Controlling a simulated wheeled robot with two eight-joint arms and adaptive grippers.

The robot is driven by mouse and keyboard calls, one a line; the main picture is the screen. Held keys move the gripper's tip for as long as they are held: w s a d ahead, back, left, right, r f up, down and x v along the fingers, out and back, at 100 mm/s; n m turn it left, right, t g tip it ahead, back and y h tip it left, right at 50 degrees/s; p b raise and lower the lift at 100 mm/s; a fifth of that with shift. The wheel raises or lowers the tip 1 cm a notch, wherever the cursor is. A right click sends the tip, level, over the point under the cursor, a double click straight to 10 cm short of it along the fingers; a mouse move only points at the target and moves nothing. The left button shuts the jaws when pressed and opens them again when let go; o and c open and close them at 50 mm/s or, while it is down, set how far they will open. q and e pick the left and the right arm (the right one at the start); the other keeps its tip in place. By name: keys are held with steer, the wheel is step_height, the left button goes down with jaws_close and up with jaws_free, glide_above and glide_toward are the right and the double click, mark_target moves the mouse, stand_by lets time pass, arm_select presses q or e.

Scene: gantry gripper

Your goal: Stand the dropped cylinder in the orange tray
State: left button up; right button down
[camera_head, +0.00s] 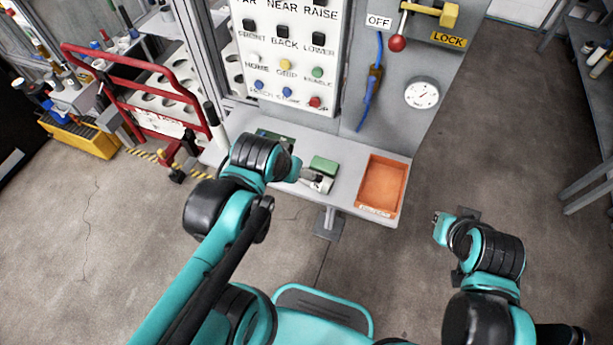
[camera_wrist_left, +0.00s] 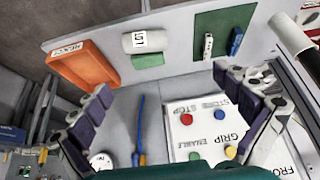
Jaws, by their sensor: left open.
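A white cylinder with a dark-printed label lies on its side on the grey shelf, in the left wrist view (camera_wrist_left: 147,41) and partly in the head view (camera_head: 319,185). A green block (camera_head: 324,165) touches or nearly touches it on the panel side. The empty orange tray (camera_head: 382,186) stands on the shelf to the cylinder's right in the head view; it also shows in the left wrist view (camera_wrist_left: 84,64). My left gripper (camera_wrist_left: 163,80) is open and empty, its fingers wide apart, short of the cylinder. My right gripper (camera_head: 455,222) hangs right of the shelf; its fingers are unclear.
A button panel (camera_head: 290,60) rises behind the shelf, with a gauge (camera_head: 421,93) and a red-knobbed lever (camera_head: 397,42) to its right. A green mat (camera_wrist_left: 224,36) with small items lies beside the cylinder. A red cart (camera_head: 140,90) stands at left.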

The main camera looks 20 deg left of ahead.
arm_select(q)
steer(key=w+d+f+g, duration=0.1)
steer(key=w+f+g, duration=0.1)
steer(key=w, duration=0.1)
steer(key=w+f+m+g, duration=0.1)
steer(key=w+f, duration=0.1)
steer(key=f, duration=0.1)
steer(key=w+d+f+g, duration=0.1)
steer(key=w+f+g, duration=0.1)
steer(key=w, duration=0.1)
steer(key=shift+w+d+f+m+g+p, duration=0.25)
steer(key=shift+w+d+m+g+p, duration=0.05)
steer(key=shift+w+d, duration=0.05)
steer(key=shift+w+d+f, duration=0.1)
steer(key=shift+w+f, duration=0.05)
steer(key=shift+f, duration=0.5)
steer(key=shift+f+b, duration=0.5)
steer(key=shift+f, duration=0.45)
steer(key=f, duration=0.2)
steer(key=f+b, duration=0.2)
steer(key=f, duration=0.1)
steer(key=shift+w+d+f, duration=0.2)
steer(key=shift+d+f, duration=0.05)
steer(key=shift+f, duration=0.05)
steer(key=shift+r, duration=0.1)
arm_select(e)
steer(key=f, duration=0.2)
steer(key=shift+w+a+f, duration=0.3)
steer(key=shift+a+f, duration=0.05)
